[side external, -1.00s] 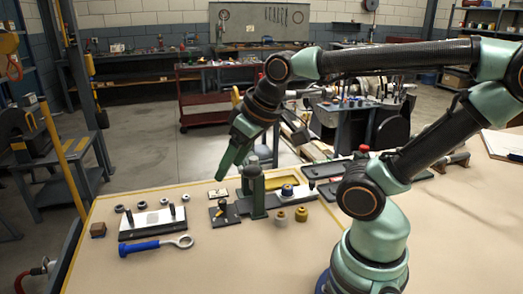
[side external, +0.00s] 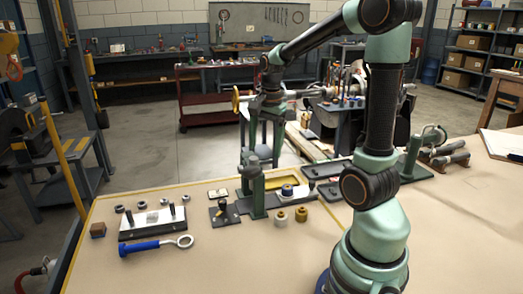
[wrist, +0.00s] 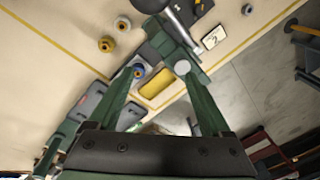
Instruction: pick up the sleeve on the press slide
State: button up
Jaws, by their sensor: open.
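The sleeve on the press slide looks like a small dark blue ring (side external: 287,190) on a pale block right of the green press (side external: 257,192). In the wrist view, a blue ring with an orange middle (wrist: 138,70) seems to be the same part, close to the left fingertip. My gripper (side external: 261,150) points down, with its two green fingers spread apart, and appears above or behind the press. In the wrist view, my gripper (wrist: 160,73) has nothing visibly held between its fingers. Its exact height over the sleeve cannot be told.
Two brass sleeves (side external: 291,215) stand in front of the press. A yellow tray (side external: 275,181) lies behind the slide.

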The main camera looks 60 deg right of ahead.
jog(key=s+d+f+m+g, duration=0.1)
jog(key=s+d+f+m, duration=0.25)
jog(key=d+m, duration=0.4)
send_over(287, 187)
jog(key=shift+y, duration=0.4)
jog(key=f, duration=0.8)
jog(key=shift+w+a, duration=0.15)
jog(key=shift+a, duration=0.05)
jog(key=f, duration=0.4)
jog(key=shift+s+d, duration=0.25)
jog(key=shift+d, duration=0.05)
jog(key=shift+f, duration=0.6)
jog(key=shift+c, duration=0.3)
grip_shut()
